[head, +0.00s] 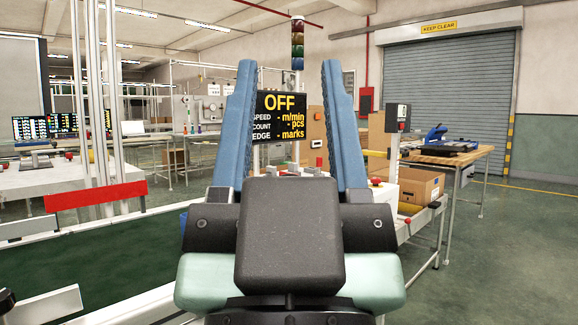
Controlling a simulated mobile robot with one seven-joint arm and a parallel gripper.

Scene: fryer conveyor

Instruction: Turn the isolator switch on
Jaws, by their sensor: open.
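My gripper (288,68) fills the middle of the head view, with its two blue fingers upright and wide apart. Nothing is between them. A black display (279,103) shows through the gap behind the fingers and reads OFF in yellow. A grey box (398,112) with a small red part on its front stands on a post right of the gripper, apart from it. It may be the isolator switch, but it is too small to be sure or to read its position. A small red knob (318,162) shows low between the fingers.
A green conveyor belt (85,262) lies at left, with a red plate (96,195) at its far side. A cardboard box (415,184) and a wooden table (450,158) stand at right. The green floor at far right is clear. A signal tower (297,45) rises behind.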

